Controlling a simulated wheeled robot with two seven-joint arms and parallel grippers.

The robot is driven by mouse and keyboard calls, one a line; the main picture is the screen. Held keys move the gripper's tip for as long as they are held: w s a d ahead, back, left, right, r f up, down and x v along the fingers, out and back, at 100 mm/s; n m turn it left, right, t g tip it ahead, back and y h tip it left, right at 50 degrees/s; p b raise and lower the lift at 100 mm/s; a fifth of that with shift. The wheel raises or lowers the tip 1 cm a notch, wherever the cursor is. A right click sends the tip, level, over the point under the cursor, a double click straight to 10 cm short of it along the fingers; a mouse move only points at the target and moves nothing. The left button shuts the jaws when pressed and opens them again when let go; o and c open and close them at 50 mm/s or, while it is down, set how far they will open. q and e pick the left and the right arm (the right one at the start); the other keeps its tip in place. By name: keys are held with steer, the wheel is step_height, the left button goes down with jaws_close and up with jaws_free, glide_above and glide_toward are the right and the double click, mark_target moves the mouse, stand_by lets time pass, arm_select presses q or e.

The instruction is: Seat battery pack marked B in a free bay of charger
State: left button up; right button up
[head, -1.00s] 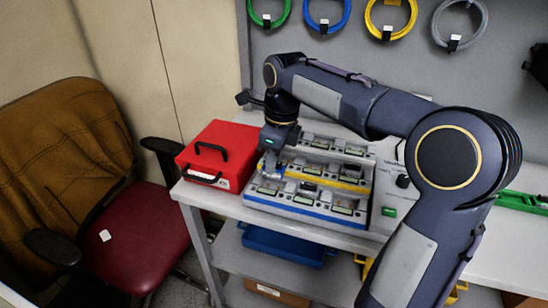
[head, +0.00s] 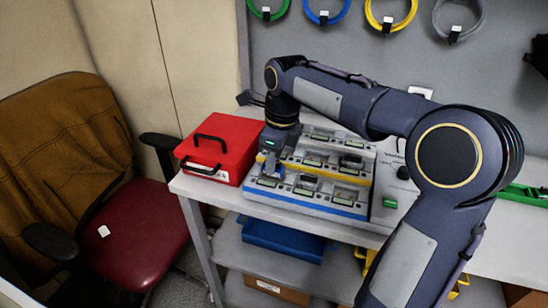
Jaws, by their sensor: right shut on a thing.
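The charger (head: 313,208) stands on the bench. It has stepped rows of bays with a blue front strip and a yellow strip, and several bays hold packs with small green displays. My right gripper (head: 270,168) points down at the left end of the charger, low over its front rows. It is shut on a battery pack, mostly hidden by the fingers; its marking cannot be read. I cannot tell whether the held pack touches a bay. My left gripper is not in view.
A red case (head: 222,150) with a black handle stands close left of the charger. A grey panel with a green light (head: 390,203) adjoins it on the right. A blue bin (head: 283,240) sits on the shelf below. A chair (head: 135,233) stands at left.

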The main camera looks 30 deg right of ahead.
steer(key=o, duration=0.8)
steer(key=shift+s+a+f+g, duration=0.1)
steer(key=shift+s+f+g, duration=0.05)
steer(key=shift+f, duration=0.3)
steer(key=shift+s+f+g, duration=0.15)
steer(key=shift+f, duration=0.3)
steer(key=shift+c, duration=0.2)
steer(key=o, duration=0.3)
steer(key=shift+o, duration=0.2)
steer(key=r, duration=0.3)
steer(key=r+p, duration=0.1)
steer(key=shift+w+d+r, duration=0.15)
steer(key=shift+d+r, duration=0.15)
steer(key=r, duration=0.2)
steer(key=s+r, duration=0.1)
steer(key=r, duration=0.1)
steer(key=shift+a+r+p, duration=0.1)
steer(key=shift+r+p, duration=0.2)
steer(key=shift+r, duration=0.15)
steer(key=shift+s+a, duration=0.1)
